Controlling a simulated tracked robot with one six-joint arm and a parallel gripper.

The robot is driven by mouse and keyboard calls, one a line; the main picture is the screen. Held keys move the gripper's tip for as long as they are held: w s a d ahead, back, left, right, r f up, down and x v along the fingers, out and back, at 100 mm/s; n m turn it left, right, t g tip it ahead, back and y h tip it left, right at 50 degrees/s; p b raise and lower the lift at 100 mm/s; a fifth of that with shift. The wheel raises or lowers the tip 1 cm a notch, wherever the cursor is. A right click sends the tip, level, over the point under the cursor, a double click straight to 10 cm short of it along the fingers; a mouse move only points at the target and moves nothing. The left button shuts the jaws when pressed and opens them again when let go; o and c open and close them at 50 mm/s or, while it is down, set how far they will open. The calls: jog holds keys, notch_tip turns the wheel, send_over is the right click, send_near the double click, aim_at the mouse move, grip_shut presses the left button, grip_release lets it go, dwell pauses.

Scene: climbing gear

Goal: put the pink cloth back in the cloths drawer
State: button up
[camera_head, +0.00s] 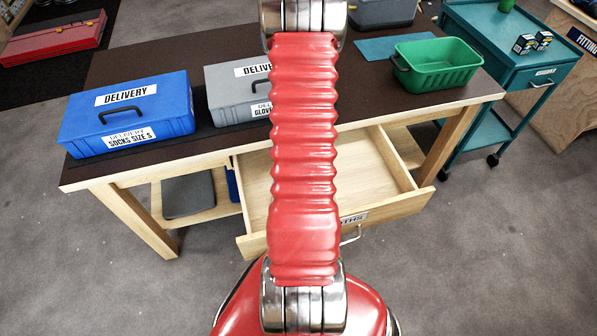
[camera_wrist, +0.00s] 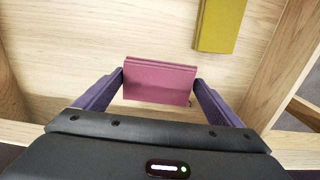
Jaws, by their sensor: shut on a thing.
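The pink cloth (camera_wrist: 160,80), a folded flat block, is between the two purple fingers of my gripper (camera_wrist: 161,84) in the wrist view. The gripper is shut on it. The cloth is over the wooden floor of the open cloths drawer (camera_wrist: 60,38); I cannot tell how high above it, or whether it touches. The drawer also shows in the head view (camera_head: 367,158), pulled out from the table, its label partly hidden by my red arm. In the head view my arm hides the gripper and the cloth.
A yellow folded cloth (camera_wrist: 220,22) lies in the drawer beyond the pink one. On the table (camera_head: 225,49) are a blue delivery box (camera_head: 70,122), a grey box (camera_head: 228,80) and a green bin (camera_head: 440,77). A teal cart (camera_head: 480,30) stands at the right.

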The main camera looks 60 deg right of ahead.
jog(key=shift+f, duration=1.75)
jog(key=o, duration=0.8)
notch_tip(320, 180, up, 12)
jog(key=shift+r, duration=0.1)
